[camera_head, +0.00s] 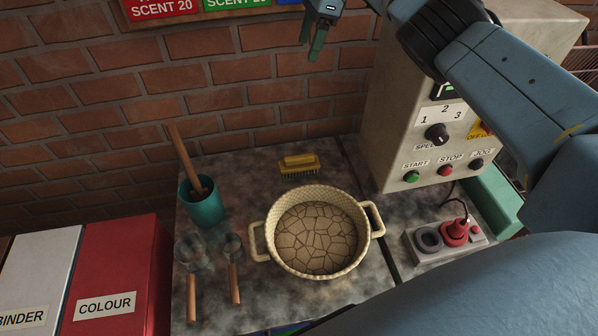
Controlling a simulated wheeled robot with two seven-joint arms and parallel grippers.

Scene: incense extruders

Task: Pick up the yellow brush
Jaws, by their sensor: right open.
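The yellow brush (300,164) lies on the stone-look worktop near its back edge, against the brick wall side, with its dark bristles showing along the front. It sits just behind a cream pot. My right gripper (312,45) shows at the top of the view, with greenish fingers pointing down. It is open and empty, in front of the brick wall and above and apart from the brush. My left gripper is not in view.
The cream two-handled pot (276,248) holds a cracked brown mass. A teal cup (206,209) with a wooden-handled tool and two small ladle-like tools stand left. A control box (405,110) and a socket block (428,251) are right. Red and white boxes (122,262) stand far left.

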